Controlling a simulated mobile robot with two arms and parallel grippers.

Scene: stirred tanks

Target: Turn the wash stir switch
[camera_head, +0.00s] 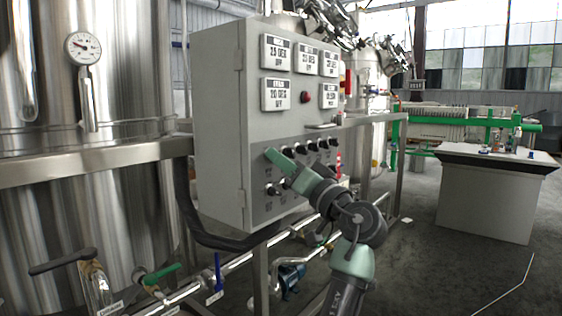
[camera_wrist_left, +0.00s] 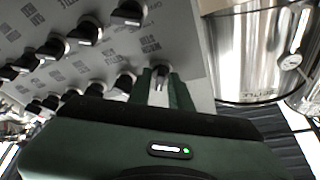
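Two rows of black rotary switches (camera_head: 311,145) sit on the lower front of a grey control cabinet (camera_head: 218,120). They also show in the wrist view (camera_wrist_left: 130,13), where their labels appear upside down and too blurred to tell which is wash stir. My left gripper (camera_head: 268,154) is at the left end of the upper row and hides the switch there. In the wrist view its two green fingers (camera_wrist_left: 160,80) stand apart, with one switch (camera_wrist_left: 161,71) between or just beyond their tips. I cannot tell whether they touch it. My right gripper is not in view.
A steel tank (camera_head: 80,210) stands left of the cabinet. Displays (camera_head: 276,53) and a red button (camera_head: 306,97) are above the switches. Pipes and valves, including a green handle (camera_head: 162,274), run below. A white bench (camera_head: 484,200) stands at right, with open floor before it.

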